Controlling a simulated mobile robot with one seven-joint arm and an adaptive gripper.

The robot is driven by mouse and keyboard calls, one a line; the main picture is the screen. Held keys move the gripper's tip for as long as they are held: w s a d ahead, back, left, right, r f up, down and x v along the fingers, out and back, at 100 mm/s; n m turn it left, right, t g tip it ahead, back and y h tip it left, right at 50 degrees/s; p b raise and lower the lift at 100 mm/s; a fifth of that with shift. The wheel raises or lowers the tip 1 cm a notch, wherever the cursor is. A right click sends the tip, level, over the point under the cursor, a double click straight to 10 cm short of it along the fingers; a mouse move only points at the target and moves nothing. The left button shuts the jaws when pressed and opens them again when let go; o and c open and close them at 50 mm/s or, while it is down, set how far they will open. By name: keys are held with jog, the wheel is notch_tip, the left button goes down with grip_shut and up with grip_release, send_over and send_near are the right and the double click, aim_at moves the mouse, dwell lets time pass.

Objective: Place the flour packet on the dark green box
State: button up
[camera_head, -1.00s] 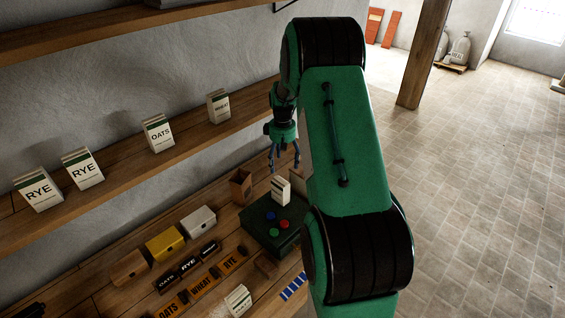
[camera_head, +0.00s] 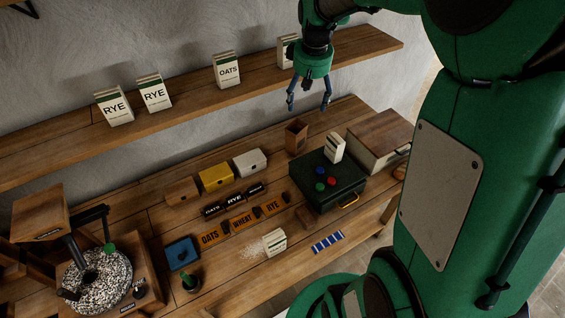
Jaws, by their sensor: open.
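The dark green box (camera_head: 349,193) sits on the workbench, right of centre, with a yellow handle on its front and red, green and blue round pieces on its lid. A white packet with a dark label (camera_head: 333,148) stands upright, apparently on the back part of the box's lid; its print is too small to read. My gripper (camera_head: 308,105) is open and empty, pointing down above and to the left of this packet, apart from it. Another pale packet (camera_head: 274,242) lies tilted on the bench with spilled grain beside it.
Behind the box are an open brown carton (camera_head: 296,137) and a wooden-topped bin (camera_head: 378,140). Labelled packets, such as oats (camera_head: 227,70), stand on the shelf (camera_head: 185,105). Small boxes and label blocks lie left of the green box. A grain mill (camera_head: 95,275) stands at front left.

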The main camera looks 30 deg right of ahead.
jog(key=s+a+r+t, duration=0.1)
jog(key=s+a+r, duration=0.3)
jog(key=s+a, duration=0.25)
jog(key=s+a+r+t, duration=0.1)
jog(key=s+a+r, duration=0.35)
jog(key=a, duration=0.35)
jog(key=s+a+t, duration=0.1)
jog(key=s+a, duration=0.7)
jog(key=s, duration=0.5)
jog(key=shift+s+a+f+t+y, duration=0.2)
jog(key=shift+s+a+t+y, duration=0.1)
jog(key=shift+s+y, duration=0.1)
jog(key=shift+f, duration=0.1)
notch_tip(320, 180, down, 15)
jog(key=b, duration=1.5)
dwell(0.8)
